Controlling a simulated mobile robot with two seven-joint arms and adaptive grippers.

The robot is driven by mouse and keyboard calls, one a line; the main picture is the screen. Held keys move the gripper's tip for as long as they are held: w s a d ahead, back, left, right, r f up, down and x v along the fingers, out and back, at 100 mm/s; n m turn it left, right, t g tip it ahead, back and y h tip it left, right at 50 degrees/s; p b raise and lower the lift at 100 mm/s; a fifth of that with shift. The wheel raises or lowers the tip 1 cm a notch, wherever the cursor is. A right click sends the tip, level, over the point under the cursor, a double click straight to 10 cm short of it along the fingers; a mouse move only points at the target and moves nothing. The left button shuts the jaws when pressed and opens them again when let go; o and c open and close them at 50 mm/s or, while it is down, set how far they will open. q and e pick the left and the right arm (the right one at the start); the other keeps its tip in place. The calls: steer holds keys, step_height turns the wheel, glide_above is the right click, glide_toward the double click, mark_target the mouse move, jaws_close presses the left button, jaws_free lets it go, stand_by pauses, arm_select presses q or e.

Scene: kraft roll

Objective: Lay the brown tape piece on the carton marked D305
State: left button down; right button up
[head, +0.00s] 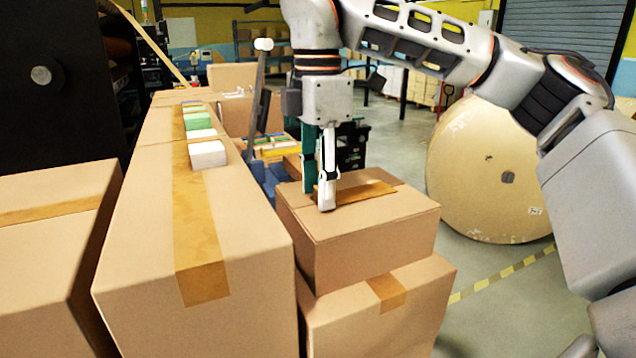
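My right gripper (320,194) points straight down at the top of a brown carton (365,244) in the middle of the view. Its fingertips are at or just above the carton's top, at the left end of a brown tape strip (370,190). The strip appears to lie flat along the top. The fingers show nearly edge-on, so I cannot tell whether they are apart or pinch the strip's end. No D305 marking is legible on any carton. My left gripper is not in view.
This carton rests on another taped carton (375,318). A taller carton (185,215) stands close on the left, with small white and green blocks (207,154) on top. Another carton (50,230) is at far left. A large kraft roll (490,180) stands on the floor at right.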

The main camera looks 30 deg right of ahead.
step_height(320, 180, up, 12)
steer(key=shift+r, duration=0.25)
stand_by(0.6)
stand_by(0.4)
